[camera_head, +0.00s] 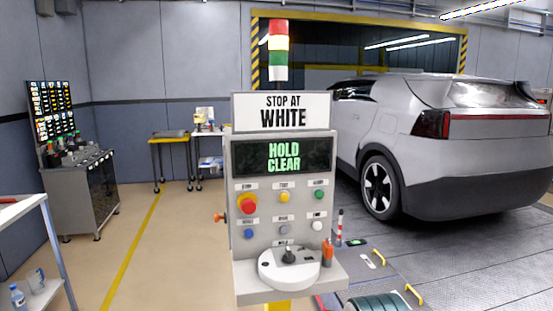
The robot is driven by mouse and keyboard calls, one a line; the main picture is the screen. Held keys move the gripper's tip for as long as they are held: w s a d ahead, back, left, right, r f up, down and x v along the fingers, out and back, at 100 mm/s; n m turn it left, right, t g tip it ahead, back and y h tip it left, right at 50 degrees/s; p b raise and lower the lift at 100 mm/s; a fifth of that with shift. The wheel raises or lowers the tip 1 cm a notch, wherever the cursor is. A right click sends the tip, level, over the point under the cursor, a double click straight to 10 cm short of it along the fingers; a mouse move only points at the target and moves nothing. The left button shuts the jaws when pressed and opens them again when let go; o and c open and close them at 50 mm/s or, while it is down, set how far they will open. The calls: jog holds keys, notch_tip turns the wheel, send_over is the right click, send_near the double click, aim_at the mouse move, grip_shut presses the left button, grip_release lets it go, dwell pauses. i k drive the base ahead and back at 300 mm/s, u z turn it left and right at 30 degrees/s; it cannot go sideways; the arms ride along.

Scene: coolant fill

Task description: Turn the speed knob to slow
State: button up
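A grey control panel (237,262) stands upright in the centre on a yellow post. At its lower front, a white rounded plate (269,272) carries a black knob or lever (288,257). A small orange knob (219,217) sticks out of the panel's left side. I cannot tell for sure which of these is the speed knob, and its setting is not readable. The panel's display (284,157) reads "HOLD CLEAR" in green. The sign above (283,112) reads "STOP AT WHITE". My gripper is not in view.
The panel has a red mushroom button (247,203) and several smaller coloured buttons. An orange object (327,252) stands on its lower right ledge. A signal tower (278,45) with white lit rises above. A silver car (460,150) stands right. Open floor (160,265) lies left.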

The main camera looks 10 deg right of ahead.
aim_at(215, 168)
jog(key=u, duration=0.45)
jog(key=k, duration=0.55)
jog(key=u, duration=0.95)
jog(key=i, duration=0.6)
jog(key=z, duration=0.65)
jog(key=i, duration=0.5)
jog(key=z, duration=0.55)
jog(key=k, duration=0.5)
jog(key=u, duration=1)
jog(key=i, duration=0.55)
jog(key=u, duration=0.4)
